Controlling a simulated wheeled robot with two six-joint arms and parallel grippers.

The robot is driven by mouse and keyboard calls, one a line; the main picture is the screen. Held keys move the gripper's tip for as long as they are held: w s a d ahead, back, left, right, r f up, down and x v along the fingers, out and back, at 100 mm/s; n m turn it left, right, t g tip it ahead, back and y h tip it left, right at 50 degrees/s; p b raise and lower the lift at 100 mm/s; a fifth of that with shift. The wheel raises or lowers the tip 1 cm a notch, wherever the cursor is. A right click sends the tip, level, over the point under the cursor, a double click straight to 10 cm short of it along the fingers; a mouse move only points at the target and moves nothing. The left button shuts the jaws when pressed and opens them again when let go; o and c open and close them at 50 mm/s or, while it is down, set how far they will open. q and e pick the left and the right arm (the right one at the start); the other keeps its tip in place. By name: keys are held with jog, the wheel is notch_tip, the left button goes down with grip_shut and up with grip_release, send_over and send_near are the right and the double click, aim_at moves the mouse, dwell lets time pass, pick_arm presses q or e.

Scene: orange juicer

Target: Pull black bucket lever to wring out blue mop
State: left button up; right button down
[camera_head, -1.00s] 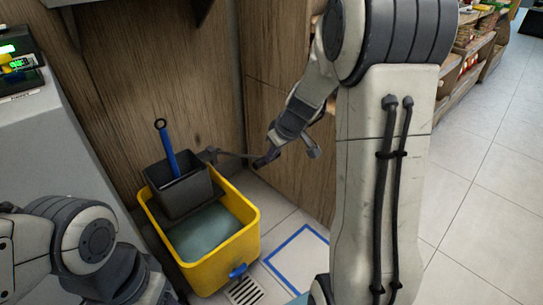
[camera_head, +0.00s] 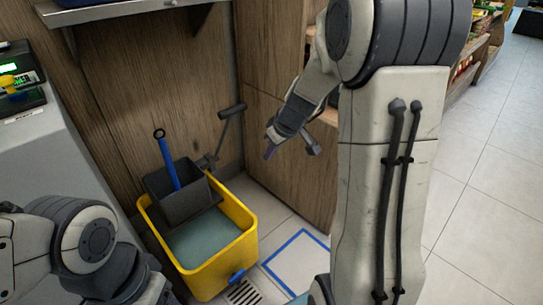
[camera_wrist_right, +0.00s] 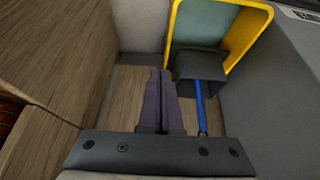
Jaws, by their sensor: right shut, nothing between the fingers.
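The yellow bucket (camera_head: 246,232) stands on the floor against the wood-panelled corner, with bluish water inside. The black wringer (camera_head: 180,204) sits on its rear part. The blue mop handle (camera_head: 168,163) rises from the wringer; the mop head is hidden in it. The black lever (camera_head: 222,135) points up and to the right from the wringer, ending in a crossbar grip. My right gripper (camera_head: 268,153) is shut and empty, right of the lever and apart from it. It also shows in the right wrist view (camera_wrist_right: 160,90), near the blue handle (camera_wrist_right: 200,105). My left gripper is out of view.
A grey counter (camera_head: 70,190) stands at the left and a metal shelf (camera_head: 120,12) hangs above. Wood panels lie close behind the bucket. A floor drain (camera_head: 243,292) and a blue-outlined floor square (camera_head: 299,260) are in front. Open tiled floor lies right.

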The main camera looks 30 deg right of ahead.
jog(key=s+d+r+p, duration=0.1)
jog(key=s+r+p, duration=0.1)
jog(key=s+r, duration=0.4)
jog(key=shift+d+r, duration=0.2)
jog(key=shift+d, duration=0.15)
jog(key=shift+s, duration=0.1)
jog(key=s+a+n+g, duration=0.1)
jog(key=s+a, duration=0.2)
jog(key=a, duration=0.3)
jog(key=s+a+n+g+y+p, duration=0.1)
jog(key=s+a, duration=0.2)
jog(key=a, duration=0.4)
jog(key=s+a+n+g, duration=0.1)
jog(key=s+a, duration=0.2)
jog(key=a, duration=0.3)
jog(key=s+a+f+n+g+h, duration=0.1)
jog(key=s+a, duration=0.4)
jog(key=s, duration=0.7)
jog(key=shift+s+a+f+g, duration=0.3)
jog(key=shift+a+g, duration=0.1)
jog(key=shift+g, duration=0.2)
jog(key=shift+w, duration=0.1)
